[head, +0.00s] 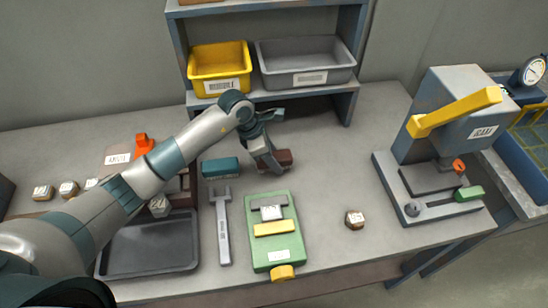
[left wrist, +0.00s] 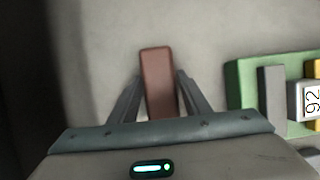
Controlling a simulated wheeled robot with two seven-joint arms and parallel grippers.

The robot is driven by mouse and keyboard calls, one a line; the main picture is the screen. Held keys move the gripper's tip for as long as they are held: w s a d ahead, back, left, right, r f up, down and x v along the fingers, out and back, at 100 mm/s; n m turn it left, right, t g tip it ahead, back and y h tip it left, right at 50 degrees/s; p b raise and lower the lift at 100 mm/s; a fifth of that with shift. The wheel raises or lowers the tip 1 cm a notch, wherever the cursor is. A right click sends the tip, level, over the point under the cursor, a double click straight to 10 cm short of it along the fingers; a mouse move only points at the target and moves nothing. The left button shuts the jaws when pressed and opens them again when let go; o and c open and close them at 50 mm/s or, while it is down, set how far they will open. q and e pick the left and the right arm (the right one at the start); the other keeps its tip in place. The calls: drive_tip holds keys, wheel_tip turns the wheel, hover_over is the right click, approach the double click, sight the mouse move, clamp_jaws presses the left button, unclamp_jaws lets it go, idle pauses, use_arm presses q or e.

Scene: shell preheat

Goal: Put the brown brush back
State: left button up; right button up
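The brown brush (head: 284,157) is a reddish-brown block at the back middle of the bench. My left gripper (head: 270,160) is lowered at it, fingers pointing down. In the left wrist view the brush (left wrist: 160,80) lies between my two fingertips, one along each side. I see no clear gap there, but I cannot tell whether they press on it. Part of the brush is hidden behind the gripper in the head view. Its usual place cannot be identified for certain. My right gripper is not in view.
A teal block (head: 220,168), a grey fork-ended tool (head: 223,225) and a green fixture (head: 276,240) stand nearby. A dark tray (head: 150,258) lies front left. Yellow (head: 219,62) and grey (head: 306,72) bins sit on the shelf. A press (head: 450,120) stands right.

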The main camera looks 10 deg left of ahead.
use_arm(q)
drive_tip(key=shift+o, duration=0.5)
drive_tip(key=shift+r, duration=0.1)
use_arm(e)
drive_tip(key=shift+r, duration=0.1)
use_arm(q)
drive_tip(key=shift+r, duration=0.15)
drive_tip(key=shift+a+r, duration=0.15)
drive_tip(key=shift+r, duration=0.1)
drive_tip(key=b+v, duration=0.2)
drive_tip(key=v, duration=0.7)
drive_tip(key=shift+r, duration=0.15)
drive_tip(key=shift+b+v, duration=0.4)
drive_tip(key=shift+v, duration=0.6)
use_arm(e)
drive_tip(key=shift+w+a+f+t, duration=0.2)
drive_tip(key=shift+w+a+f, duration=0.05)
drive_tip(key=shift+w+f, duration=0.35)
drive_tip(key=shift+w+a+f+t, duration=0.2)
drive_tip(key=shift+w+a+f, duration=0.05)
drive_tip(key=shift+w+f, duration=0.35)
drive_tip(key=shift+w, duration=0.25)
